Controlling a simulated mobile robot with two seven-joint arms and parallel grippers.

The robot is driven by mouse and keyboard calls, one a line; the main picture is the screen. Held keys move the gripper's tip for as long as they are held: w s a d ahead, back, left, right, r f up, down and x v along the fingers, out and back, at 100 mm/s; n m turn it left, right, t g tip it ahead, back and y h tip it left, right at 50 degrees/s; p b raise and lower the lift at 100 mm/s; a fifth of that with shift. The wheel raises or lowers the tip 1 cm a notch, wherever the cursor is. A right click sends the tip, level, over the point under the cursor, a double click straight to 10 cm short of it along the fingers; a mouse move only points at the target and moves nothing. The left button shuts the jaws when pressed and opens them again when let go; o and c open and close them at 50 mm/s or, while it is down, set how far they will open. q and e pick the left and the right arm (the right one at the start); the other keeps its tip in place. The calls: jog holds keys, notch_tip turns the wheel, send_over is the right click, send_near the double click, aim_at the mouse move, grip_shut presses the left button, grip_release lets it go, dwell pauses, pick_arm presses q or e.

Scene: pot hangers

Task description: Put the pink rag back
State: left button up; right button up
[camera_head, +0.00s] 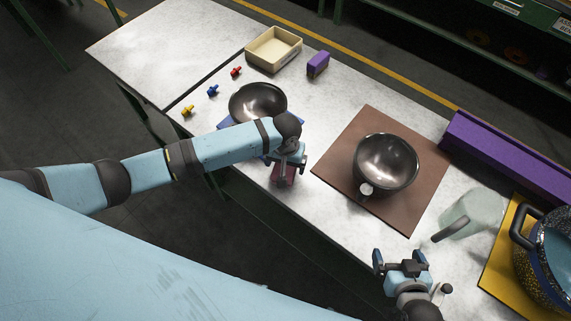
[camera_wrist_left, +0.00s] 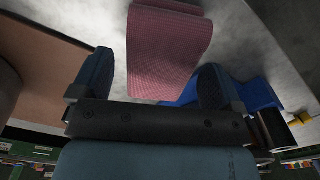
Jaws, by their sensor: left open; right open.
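The pink rag (camera_head: 279,180) is on the pale worktop near its front edge, partly hidden under my left gripper (camera_head: 287,160) in the head view. In the left wrist view the folded pink rag (camera_wrist_left: 168,45) shows between and beyond the two spread fingers of my left gripper (camera_wrist_left: 155,78), with space on both sides. The left gripper is open; I cannot tell whether it touches the rag.
A dark bowl (camera_head: 257,100) stands on a blue piece (camera_head: 226,123) left of my left gripper. Another bowl (camera_head: 386,164) stands on the brown board (camera_head: 340,155). A pitcher (camera_head: 475,212), a speckled pot (camera_head: 545,270), a purple box (camera_head: 318,64) and a cream tray (camera_head: 292,54) stand around.

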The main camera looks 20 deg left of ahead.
pick_arm(q)
notch_tip(320, 180, up, 11)
jog(key=s+d+f+t+h, duration=0.1)
jog(key=s+f, duration=0.1)
jog(key=s+d+f+m+t+h, duration=0.1)
jog(key=s+d+f+t+h, duration=0.1)
jog(key=f, duration=0.1)
jog(key=s+d+f+t+h, duration=0.1)
jog(key=s+f+h, duration=0.1)
jog(key=s, duration=0.1)
jog(key=shift+d+f+m+t, duration=0.15)
jog(key=shift+m+t, duration=0.25)
jog(key=s+a+f+m+t+y, duration=0.1)
jog(key=s+a+t, duration=0.5)
jog(key=s+a, duration=0.3)
jog(key=shift+s+a+f+m+y, duration=0.25)
jog(key=shift+s+f+m+y, duration=0.15)
jog(key=shift+s, duration=0.25)
jog(key=shift+r, duration=0.15)
jog(key=shift+r+p, duration=0.35)
